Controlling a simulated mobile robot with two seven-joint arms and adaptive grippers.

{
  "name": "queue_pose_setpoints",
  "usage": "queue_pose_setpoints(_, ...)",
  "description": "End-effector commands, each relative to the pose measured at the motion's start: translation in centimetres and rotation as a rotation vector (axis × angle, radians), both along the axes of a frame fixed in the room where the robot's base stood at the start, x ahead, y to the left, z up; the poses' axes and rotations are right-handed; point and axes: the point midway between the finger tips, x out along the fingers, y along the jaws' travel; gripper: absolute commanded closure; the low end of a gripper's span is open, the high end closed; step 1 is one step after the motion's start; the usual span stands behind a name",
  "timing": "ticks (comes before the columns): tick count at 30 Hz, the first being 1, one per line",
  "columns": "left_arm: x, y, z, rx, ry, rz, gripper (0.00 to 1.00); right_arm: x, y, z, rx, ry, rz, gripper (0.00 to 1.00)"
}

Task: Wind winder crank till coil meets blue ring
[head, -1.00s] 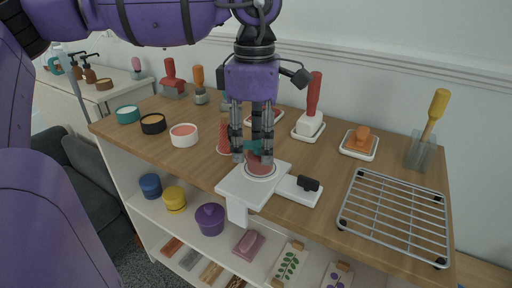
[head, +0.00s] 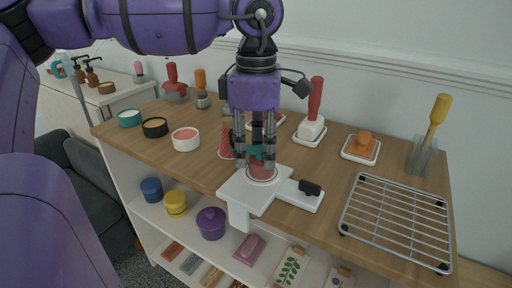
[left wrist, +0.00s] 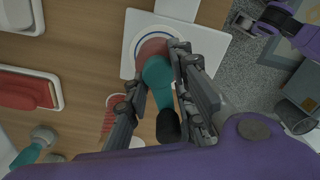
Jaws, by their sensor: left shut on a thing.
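The winder is a white base (head: 243,193) at the table's front edge, with a black-knobbed side arm (head: 309,188). A round red coil (head: 262,173) sits on it. In the left wrist view the coil (left wrist: 150,48) lies inside a thin blue ring (left wrist: 138,42) on the white plate, with a pale gap visible on the side that shows. The teal crank (left wrist: 158,78) with a dark knob (left wrist: 168,127) lies over the coil. My left gripper (head: 254,162) points down over the winder, shut on the crank, its fingers on either side. They hide part of the coil and ring.
A red yarn cone (head: 226,142) stands close behind the winder. A wire rack (head: 398,218) lies to the right. White dishes with a red-handled brush (head: 312,120) and an orange block (head: 361,145) stand behind. Bowls such as the pink-filled one (head: 186,139) stand left.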

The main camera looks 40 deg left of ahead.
Motion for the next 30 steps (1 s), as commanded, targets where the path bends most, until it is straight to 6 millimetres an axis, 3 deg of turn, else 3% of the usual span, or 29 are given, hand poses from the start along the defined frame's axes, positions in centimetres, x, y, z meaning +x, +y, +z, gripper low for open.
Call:
queue_pose_setpoints(8, -0.2, -0.1, 0.1, 0.003, 0.001, 0.169, 1.0, 0.2, 0.0, 0.8, 0.0, -0.006, 0.0, 1.0)
queue_pose_setpoints(30, -0.5, -0.9, 0.1, 0.003, 0.001, 0.866, 1.0, 0.5, -0.1, 2.2, -0.001, -0.019, -0.001, 1.0)
